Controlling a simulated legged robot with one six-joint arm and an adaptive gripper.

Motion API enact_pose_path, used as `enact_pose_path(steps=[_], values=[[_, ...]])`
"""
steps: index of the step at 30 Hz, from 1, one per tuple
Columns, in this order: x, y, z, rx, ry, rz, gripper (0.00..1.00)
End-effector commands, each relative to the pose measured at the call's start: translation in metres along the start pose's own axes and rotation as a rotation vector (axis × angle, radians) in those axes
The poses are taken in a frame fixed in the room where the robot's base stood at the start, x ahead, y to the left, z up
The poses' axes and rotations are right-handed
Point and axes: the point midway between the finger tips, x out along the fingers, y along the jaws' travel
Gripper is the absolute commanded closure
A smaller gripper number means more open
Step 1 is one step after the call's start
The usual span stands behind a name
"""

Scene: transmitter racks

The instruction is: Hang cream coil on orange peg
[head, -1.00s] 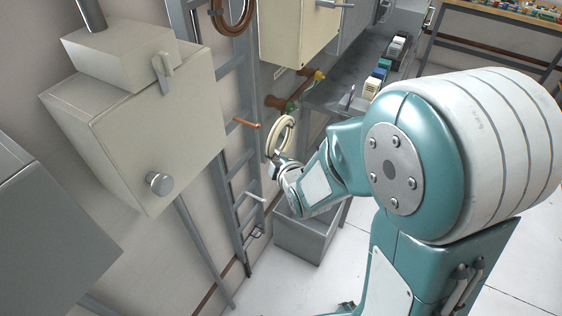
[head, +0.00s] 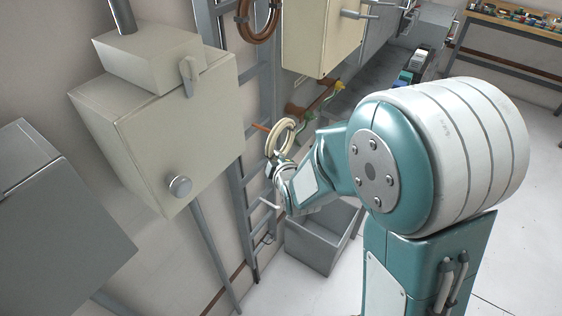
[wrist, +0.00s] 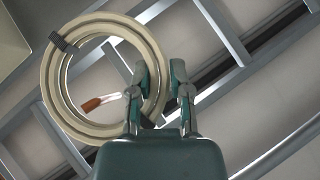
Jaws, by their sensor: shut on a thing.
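The cream coil (head: 289,123) is a ring with a dark band, held upright at the end of my arm by the ladder rack. My gripper (head: 276,163) is shut on its rim; in the wrist view my gripper (wrist: 162,75) has one finger on each side of the ring's right side (wrist: 156,62). The orange peg (head: 259,127) sticks out from the ladder rack, its end close to the coil's left edge. In the wrist view the peg (wrist: 93,103) shows within the ring's opening. I cannot tell whether its tip passes through the ring.
A brown coil (head: 259,28) hangs higher on the ladder rack (head: 244,190). A pale peg (head: 268,204) sits lower. A beige cabinet (head: 175,130) stands left, another (head: 318,40) above right. A grey bin (head: 322,240) is below on the floor.

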Motion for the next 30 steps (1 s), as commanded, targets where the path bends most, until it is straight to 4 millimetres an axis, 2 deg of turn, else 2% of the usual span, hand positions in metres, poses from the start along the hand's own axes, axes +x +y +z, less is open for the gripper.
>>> enact_pose_path(steps=[16,30], values=[[0.021,-0.002,-0.019,0.000,0.000,0.000,1.00],[0.033,-0.009,-0.024,0.001,0.000,0.001,1.00]])
